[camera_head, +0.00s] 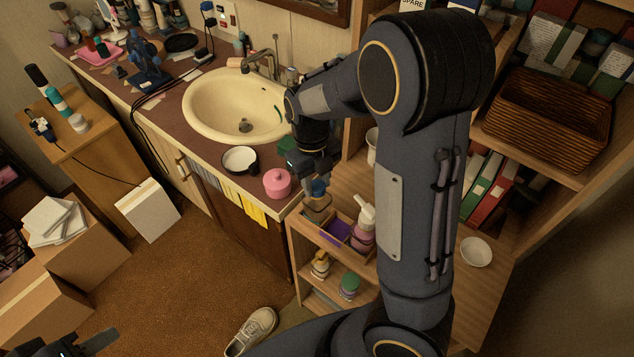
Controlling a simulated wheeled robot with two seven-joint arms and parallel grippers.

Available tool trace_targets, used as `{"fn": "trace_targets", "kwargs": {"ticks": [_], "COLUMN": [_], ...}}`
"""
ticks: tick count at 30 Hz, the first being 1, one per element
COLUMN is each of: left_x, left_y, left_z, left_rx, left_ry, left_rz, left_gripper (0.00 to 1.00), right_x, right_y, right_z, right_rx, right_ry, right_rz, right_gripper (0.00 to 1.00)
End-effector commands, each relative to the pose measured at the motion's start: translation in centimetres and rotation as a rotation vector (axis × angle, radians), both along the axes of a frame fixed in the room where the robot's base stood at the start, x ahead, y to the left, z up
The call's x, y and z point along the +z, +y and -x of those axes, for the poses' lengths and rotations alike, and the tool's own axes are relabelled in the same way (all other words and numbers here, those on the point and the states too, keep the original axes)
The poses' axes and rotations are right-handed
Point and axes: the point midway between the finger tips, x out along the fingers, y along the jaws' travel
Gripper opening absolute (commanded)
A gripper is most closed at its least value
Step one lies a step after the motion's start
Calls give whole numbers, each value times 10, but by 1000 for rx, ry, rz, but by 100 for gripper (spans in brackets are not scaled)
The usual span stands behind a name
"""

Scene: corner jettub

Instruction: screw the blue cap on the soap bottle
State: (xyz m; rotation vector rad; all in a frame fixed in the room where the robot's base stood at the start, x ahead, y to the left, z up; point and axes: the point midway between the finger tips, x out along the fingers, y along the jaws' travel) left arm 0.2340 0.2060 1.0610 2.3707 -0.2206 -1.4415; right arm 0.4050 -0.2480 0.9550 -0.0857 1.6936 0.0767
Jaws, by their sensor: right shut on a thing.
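My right gripper (314,172) comes down from above at the counter's right end and is shut on the blue cap (318,187). The cap is at the top of a tan, see-through soap bottle (317,207), in line with its neck; I cannot tell if it is threaded. The bottle looks upright on the small wooden shelf unit (305,228). My fingers hide part of the cap. My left gripper (88,345) shows only in part at the bottom left, away from the bottle; its opening is unclear.
A pink bottle with a white pump (362,228) stands just right of the soap bottle. A pink lidded jar (277,183) and a black-and-white bowl (240,160) sit left on the counter, below the sink (236,105). A shoe (252,330) lies on the floor.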

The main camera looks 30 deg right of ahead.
Motion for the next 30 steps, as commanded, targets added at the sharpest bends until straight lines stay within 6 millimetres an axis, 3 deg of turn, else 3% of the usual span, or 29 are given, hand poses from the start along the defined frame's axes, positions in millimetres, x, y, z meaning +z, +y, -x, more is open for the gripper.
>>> {"fn": "trace_targets", "kwargs": {"ticks": [30], "left_x": [52], "left_y": [0], "left_z": [0], "left_rx": [0], "left_ry": [0], "left_rz": [0], "left_gripper": [36], "right_x": [1], "right_y": [0], "right_z": [0], "right_rx": [-279], "right_ry": [2], "right_rz": [1], "right_gripper": [13]}}
